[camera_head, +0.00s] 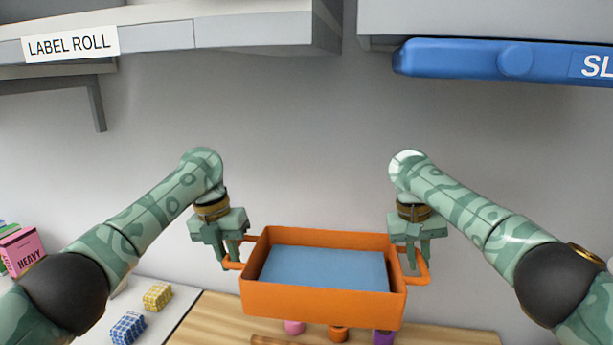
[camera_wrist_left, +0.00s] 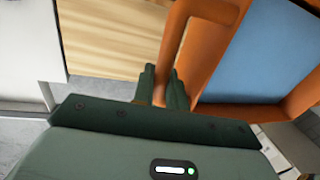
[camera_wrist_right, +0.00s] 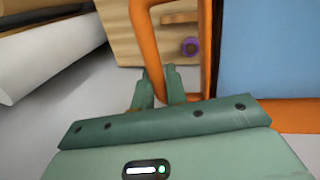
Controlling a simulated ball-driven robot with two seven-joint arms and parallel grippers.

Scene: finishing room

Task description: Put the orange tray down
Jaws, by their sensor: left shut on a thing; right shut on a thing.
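The orange tray (camera_head: 322,298) has a light blue bottom and a loop handle at each end. It hangs level between my two grippers, in front of and above a wooden surface. My left gripper (camera_head: 233,262) is shut on the tray's left handle, and the left wrist view shows its fingers (camera_wrist_left: 163,88) around the orange bar. My right gripper (camera_head: 412,264) is shut on the right handle, and the right wrist view shows its fingers (camera_wrist_right: 160,88) on that bar. The inside of the tray looks empty.
Below the tray is a wooden surface (camera_head: 215,318) with pink, orange and purple round things (camera_head: 383,337) partly hidden by it. At the left, a yellow checked block (camera_head: 157,297) and a blue one (camera_head: 128,328) lie on a pale surface. A pink box (camera_head: 22,250) stands beyond. Shelves hang above.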

